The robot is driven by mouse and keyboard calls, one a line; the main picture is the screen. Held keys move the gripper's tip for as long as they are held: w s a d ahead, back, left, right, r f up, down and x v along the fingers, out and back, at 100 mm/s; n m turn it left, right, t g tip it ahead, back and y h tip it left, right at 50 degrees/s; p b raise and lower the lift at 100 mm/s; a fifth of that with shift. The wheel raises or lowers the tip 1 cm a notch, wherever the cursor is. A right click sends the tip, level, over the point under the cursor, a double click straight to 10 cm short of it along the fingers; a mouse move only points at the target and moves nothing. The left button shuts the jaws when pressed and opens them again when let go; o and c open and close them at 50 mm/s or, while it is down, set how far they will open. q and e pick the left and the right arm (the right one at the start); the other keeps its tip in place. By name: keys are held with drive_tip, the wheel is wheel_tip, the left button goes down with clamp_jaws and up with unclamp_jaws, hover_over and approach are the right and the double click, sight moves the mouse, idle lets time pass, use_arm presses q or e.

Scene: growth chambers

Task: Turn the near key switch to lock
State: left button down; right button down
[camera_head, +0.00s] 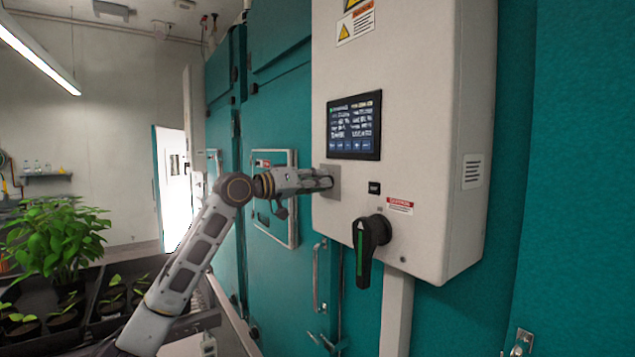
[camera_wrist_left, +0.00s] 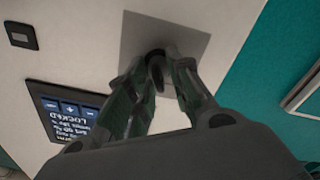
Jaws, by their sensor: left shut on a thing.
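The near key switch's square grey plate (camera_head: 335,178) is on the front of the white control box, left of and below the screen. It also shows in the left wrist view (camera_wrist_left: 137,35). My left gripper (camera_head: 328,183) reaches it from the left. In the left wrist view its fingertips (camera_wrist_left: 158,68) are closed together on the small dark key in front of the plate. The fingers hide most of the key, so I cannot tell its angle. The screen (camera_head: 354,126) is lit; upside down in the wrist view (camera_wrist_left: 70,112), its large word looks like LOCKED. My right gripper is not in view.
A black rotary handle with a green stripe (camera_head: 366,250) sticks out low on the white box (camera_head: 410,60). A small black button (camera_head: 374,188) is above it. A framed teal door panel (camera_head: 290,225) is behind my left wrist. Potted plants (camera_head: 58,240) stand at the left.

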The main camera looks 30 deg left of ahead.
use_arm(q)
drive_tip(key=c, duration=1.6)
unclamp_jaws()
drive_tip(key=shift+v, duration=6.05)
drive_tip(key=shift+w, duration=0.1)
